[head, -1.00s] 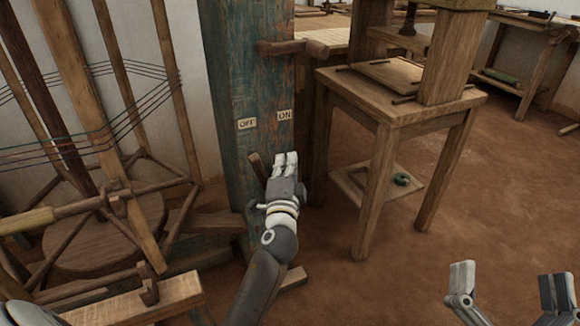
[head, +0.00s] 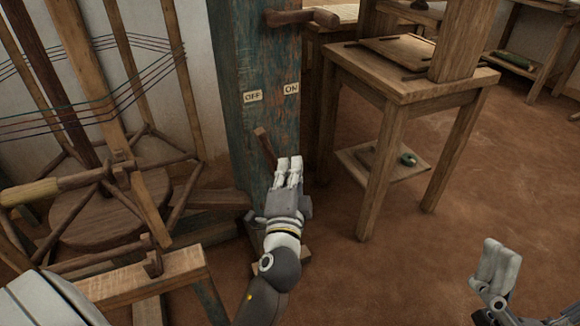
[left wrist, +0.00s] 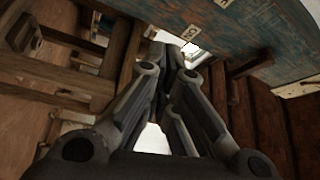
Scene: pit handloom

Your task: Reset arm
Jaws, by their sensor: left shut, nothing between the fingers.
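My left gripper (head: 288,172) is in the middle of the head view, pointing up and away, its fingers together and empty. It is in front of the lower part of a worn blue-green post (head: 240,60). A short wooden lever (head: 265,146) slants out of the post just above and left of the fingertips; I cannot tell whether they touch. The post carries an OFF label (head: 252,97) and an ON label (head: 292,88). The left wrist view shows the fingers (left wrist: 168,65) close up and the post (left wrist: 240,40) beyond. My right gripper (head: 497,262) is at the lower right, partly cut off.
A wooden stand (head: 420,85) with a low shelf (head: 385,165) is right of the post. A wooden peg (head: 300,17) sticks out of the post's top. A winding frame with threads (head: 100,195) and a bench (head: 150,280) fill the left. Brown floor (head: 400,260) is open.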

